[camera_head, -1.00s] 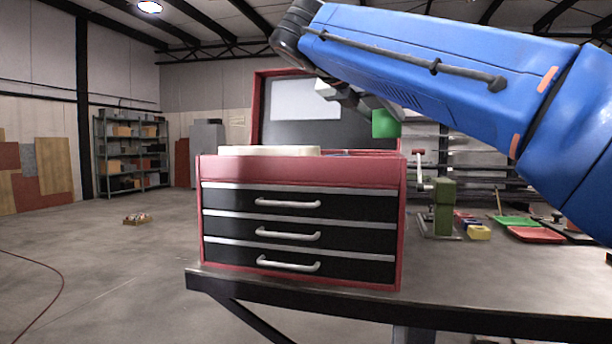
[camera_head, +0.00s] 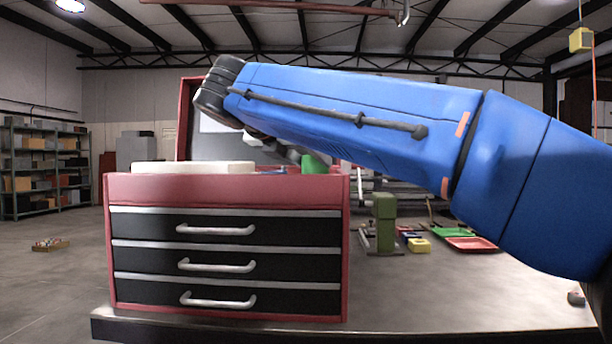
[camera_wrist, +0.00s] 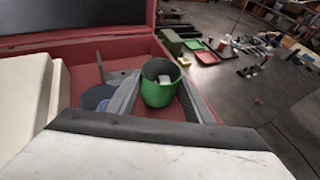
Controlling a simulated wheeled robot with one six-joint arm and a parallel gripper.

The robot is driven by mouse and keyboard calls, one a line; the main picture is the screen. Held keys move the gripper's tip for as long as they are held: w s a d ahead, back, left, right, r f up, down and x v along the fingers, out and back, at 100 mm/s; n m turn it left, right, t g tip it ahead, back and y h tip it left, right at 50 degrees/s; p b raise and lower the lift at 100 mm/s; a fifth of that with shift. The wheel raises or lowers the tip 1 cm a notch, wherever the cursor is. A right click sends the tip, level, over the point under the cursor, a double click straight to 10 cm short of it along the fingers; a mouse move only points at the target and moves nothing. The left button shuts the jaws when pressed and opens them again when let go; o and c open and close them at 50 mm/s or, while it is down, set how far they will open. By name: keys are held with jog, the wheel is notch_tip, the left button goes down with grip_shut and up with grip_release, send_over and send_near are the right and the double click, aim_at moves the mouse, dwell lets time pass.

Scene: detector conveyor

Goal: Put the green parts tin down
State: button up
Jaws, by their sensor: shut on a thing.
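The green parts tin (camera_wrist: 158,93) is a round open cup with a small pale thing inside. My gripper (camera_wrist: 155,84) is shut on it, one grey finger on each side. The tin is upright over the open top of the red tool chest (camera_head: 230,190). In the head view the green tin (camera_head: 315,164) shows just above the chest's rim at the right end, its lower part hidden by the rim. I cannot tell whether it touches the chest floor.
A white block (camera_head: 193,167) lies on the chest's left side. A dark blue round thing (camera_wrist: 97,97) is inside the chest, left of the tin. The raised lid (camera_head: 187,120) stands behind. A green vise-like tool (camera_head: 384,222), a yellow block (camera_head: 419,245) and trays are to the right.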

jog(key=shift+f, duration=1.75)
jog(key=shift+f, duration=0.1)
jog(key=o, duration=0.9)
jog(key=shift+s+a+r, duration=0.1)
jog(key=shift+s+r, duration=0.05)
jog(key=shift+r, duration=0.05)
jog(key=v, duration=1.1)
jog(key=shift+s+a, duration=0.15)
jog(key=shift+s, duration=0.1)
